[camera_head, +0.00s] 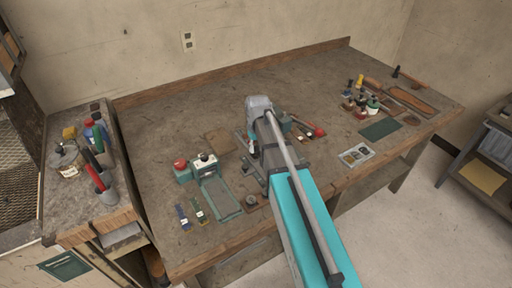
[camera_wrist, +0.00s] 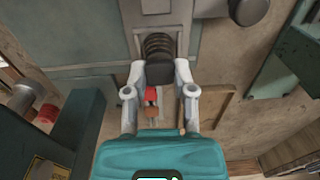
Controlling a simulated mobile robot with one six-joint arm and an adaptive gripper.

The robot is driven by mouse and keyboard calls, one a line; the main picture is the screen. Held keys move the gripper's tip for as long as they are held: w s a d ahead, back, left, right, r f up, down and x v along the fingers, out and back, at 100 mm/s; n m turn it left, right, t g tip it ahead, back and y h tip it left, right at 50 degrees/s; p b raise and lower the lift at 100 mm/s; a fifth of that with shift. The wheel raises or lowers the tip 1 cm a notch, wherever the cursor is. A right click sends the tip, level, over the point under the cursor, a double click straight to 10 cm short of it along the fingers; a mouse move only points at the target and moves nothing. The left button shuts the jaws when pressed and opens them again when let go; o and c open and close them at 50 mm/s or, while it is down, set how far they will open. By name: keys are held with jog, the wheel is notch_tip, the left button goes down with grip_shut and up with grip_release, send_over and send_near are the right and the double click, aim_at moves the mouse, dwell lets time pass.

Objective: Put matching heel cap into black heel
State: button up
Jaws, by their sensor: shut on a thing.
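My gripper (camera_wrist: 160,70) is in the middle of the wrist view, its two grey fingers closed on the sides of a small dark block (camera_wrist: 159,75). I cannot tell whether this block is the heel cap or the black heel. A dark ribbed, spring-like part (camera_wrist: 158,45) on a pale metal bar lies just beyond the block; whether they touch is unclear. No other black heel can be picked out clearly. A small pale tray (camera_head: 356,155) with small pieces lies right of my arm.
A green machine (camera_head: 217,192) stands on the workbench (camera_head: 300,82) left of my arm, near two small tubes (camera_head: 191,214). Bottles (camera_head: 372,105), a green mat (camera_head: 380,129) and tools lie at the right. A small red-and-brown item (camera_wrist: 151,100) shows between my fingers, below the block.

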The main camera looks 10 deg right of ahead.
jog(key=o, duration=0.8)
jog(key=o, duration=0.3)
jog(key=shift+r, duration=0.1)
jog(key=shift+r+p, duration=3.4)
jog(key=shift+p, duration=0.15)
jog(key=s+m, duration=0.1)
jog(key=s, duration=0.4)
jog(key=s+m, duration=0.1)
jog(key=s, duration=0.4)
jog(key=s+m, duration=0.1)
jog(key=s, duration=0.5)
jog(key=shift+m, duration=0.3)
